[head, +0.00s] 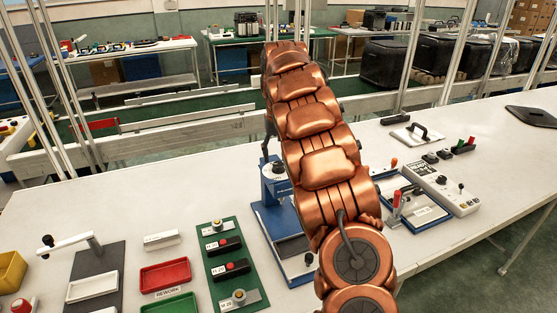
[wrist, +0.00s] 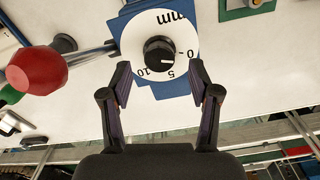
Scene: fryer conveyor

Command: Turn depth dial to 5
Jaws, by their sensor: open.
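The depth dial's white face (wrist: 183,33) carries the marks 0, 5, 10 and "mm", and appears upside down in the wrist view. Its black knob (wrist: 158,50) has a short white line on the side toward the numbers; I cannot tell its exact reading. The dial sits on a blue press (head: 272,185), partly hidden behind my arm in the head view. My gripper (wrist: 160,65) is open and empty, its fingertips on either side of the dial near the face's edge, apart from the knob. My arm hides the gripper's fingers in the head view.
A red ball handle (wrist: 37,70) on a metal rod lies close left of the dial in the wrist view. A green board with buttons (head: 229,265) is left of the press. A blue-based fixture with a red handle (head: 397,203) and a grey control box (head: 442,188) are right.

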